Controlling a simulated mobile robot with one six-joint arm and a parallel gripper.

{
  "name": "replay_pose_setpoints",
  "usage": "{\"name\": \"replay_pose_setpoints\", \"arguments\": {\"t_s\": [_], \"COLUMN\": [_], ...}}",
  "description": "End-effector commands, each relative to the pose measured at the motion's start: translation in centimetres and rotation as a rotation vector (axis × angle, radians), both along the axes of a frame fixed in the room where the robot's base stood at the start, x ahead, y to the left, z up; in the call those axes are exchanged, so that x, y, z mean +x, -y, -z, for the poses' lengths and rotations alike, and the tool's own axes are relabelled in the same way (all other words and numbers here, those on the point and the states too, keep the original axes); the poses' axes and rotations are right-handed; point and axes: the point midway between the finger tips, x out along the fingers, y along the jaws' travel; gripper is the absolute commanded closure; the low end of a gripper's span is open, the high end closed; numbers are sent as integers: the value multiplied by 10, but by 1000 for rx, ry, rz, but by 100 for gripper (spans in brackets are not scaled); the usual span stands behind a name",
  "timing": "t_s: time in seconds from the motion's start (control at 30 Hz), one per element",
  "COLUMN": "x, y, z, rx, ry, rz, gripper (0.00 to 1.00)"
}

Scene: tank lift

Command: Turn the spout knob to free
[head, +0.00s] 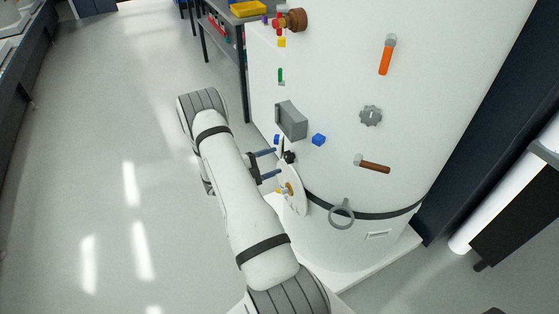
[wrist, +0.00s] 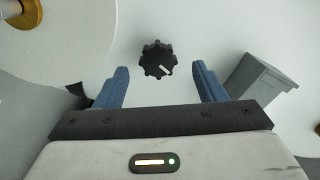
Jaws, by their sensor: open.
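A black lobed knob (wrist: 157,58) with a short white mark sits on the white tank (head: 335,95). In the wrist view the mark slants down to the right. The knob is small and partly hidden in the head view (head: 289,157). My gripper (head: 277,162) is open and empty, with its two blue fingers (wrist: 159,88) pointing at the tank. The knob lies between and beyond the fingertips in the wrist view, a gap showing on either side. I cannot tell whether any fingertip touches the tank.
A white disc (head: 293,187) with a brass hub (wrist: 27,13) stands beside the knob. A grey box (head: 291,120) is on its other side. Open floor lies left.

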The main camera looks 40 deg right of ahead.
Motion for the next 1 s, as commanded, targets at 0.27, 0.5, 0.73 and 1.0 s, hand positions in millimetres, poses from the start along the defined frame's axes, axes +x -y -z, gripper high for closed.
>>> {"name": "replay_pose_setpoints", "arguments": {"t_s": [0.27, 0.5, 0.73, 1.0], "x": [11, 11, 11, 11], "y": [-29, -30, -30, -35], "z": [0, -1, 0, -19], "rx": [-2, -1, -1, -1], "ry": [1, 1, 1, 103], "rz": [-2, 0, 0, 31], "gripper": [36, 36, 36, 36]}}
